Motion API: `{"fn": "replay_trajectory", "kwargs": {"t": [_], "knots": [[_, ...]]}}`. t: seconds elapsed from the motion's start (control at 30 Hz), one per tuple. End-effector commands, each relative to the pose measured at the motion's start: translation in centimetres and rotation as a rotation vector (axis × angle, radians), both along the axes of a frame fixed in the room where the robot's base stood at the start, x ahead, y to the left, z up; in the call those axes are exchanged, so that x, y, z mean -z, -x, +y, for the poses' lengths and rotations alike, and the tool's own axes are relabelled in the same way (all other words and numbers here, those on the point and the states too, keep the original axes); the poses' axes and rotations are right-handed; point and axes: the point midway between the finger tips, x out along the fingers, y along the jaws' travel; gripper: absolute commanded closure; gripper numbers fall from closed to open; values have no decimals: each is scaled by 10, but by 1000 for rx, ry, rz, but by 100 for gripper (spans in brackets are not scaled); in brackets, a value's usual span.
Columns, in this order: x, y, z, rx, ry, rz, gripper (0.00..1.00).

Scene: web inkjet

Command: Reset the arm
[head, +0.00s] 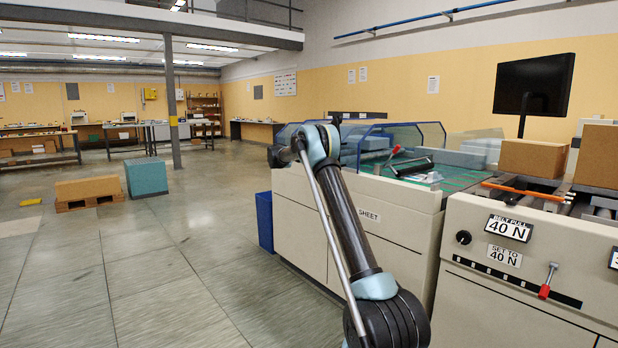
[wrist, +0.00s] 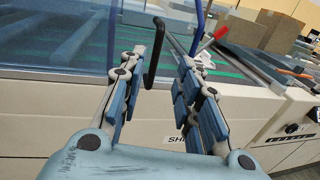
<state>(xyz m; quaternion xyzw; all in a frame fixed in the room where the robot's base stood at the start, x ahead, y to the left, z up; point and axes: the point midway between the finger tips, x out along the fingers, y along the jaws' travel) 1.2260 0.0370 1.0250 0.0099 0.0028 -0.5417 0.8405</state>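My arm rises from the bottom of the head view and bends at an elbow in front of the beige machine (head: 300,222). My gripper is hidden behind the arm there. In the wrist view my gripper (wrist: 160,68) points at the machine's edge, its two blue-padded fingers apart with a gap between them. A black bent bar (wrist: 154,55) shows in the gap, near the left finger; I cannot tell whether they touch. I see nothing clamped between the fingers.
Clear guards (head: 432,133) stand on the machine around a green bed. A red-tipped lever (wrist: 221,32) is close beyond the right finger. Cardboard boxes (head: 533,157) and a monitor (head: 534,86) stand at right. A blue bin (head: 264,222) is beside the machine. The left floor is mostly open.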

Motion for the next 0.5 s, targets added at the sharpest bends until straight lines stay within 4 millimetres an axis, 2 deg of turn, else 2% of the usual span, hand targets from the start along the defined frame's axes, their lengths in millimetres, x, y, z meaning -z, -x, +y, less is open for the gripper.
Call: {"fn": "replay_trajectory", "kwargs": {"t": [0.17,0.5], "knots": [[-14,28,-22,16,-97,-44,69],[-34,109,-64,76,-352,-168,69]]}}
